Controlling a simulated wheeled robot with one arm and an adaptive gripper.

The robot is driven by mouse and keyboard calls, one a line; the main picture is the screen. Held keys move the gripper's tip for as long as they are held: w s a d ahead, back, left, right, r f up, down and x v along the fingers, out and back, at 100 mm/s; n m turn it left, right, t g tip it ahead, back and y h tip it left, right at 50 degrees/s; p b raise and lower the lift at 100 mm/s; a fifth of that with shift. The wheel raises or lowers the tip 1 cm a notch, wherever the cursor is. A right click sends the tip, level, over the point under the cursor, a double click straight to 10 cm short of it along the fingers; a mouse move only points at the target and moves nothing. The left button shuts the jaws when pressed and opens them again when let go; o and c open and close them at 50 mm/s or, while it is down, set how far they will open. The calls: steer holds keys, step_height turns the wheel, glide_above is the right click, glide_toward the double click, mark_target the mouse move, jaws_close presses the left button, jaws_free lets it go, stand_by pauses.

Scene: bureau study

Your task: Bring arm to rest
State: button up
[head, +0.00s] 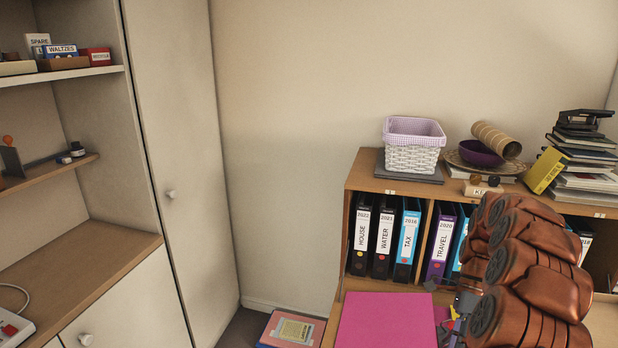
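My copper-coloured arm (530,265) is folded up at the lower right, in front of the shelf unit. Small dark parts that look like my gripper (458,304) show at the arm's left side, above the desk surface near the pink sheet. The arm hides much of this area, and I cannot tell whether the fingers are open or shut, or whether they hold anything.
A shelf unit (362,180) holds several binders. On top are a white basket (411,160), a purple bowl (478,154) and stacked books (588,181). A magenta sheet (388,322) lies in front. A tall cabinet (185,150) and shelves stand left.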

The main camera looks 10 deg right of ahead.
steer(key=s+a+r+n+t+h, duration=0.1)
steer(key=s+a+r+n+h, duration=0.15)
steer(key=a+r+n, duration=0.45)
steer(key=s+a+r+n+t+h, duration=0.1)
steer(key=s+a+r+n, duration=0.25)
steer(key=a+n, duration=0.35)
steer(key=s+a+n+t, duration=0.1)
steer(key=s+a+n, duration=0.2)
steer(key=s+n, duration=0.2)
steer(key=s+a+f+n+t+h, duration=0.1)
steer(key=s+a+n, duration=0.3)
steer(key=s, duration=0.7)
steer(key=shift+s+n, duration=0.35)
steer(key=shift+n, duration=0.05)
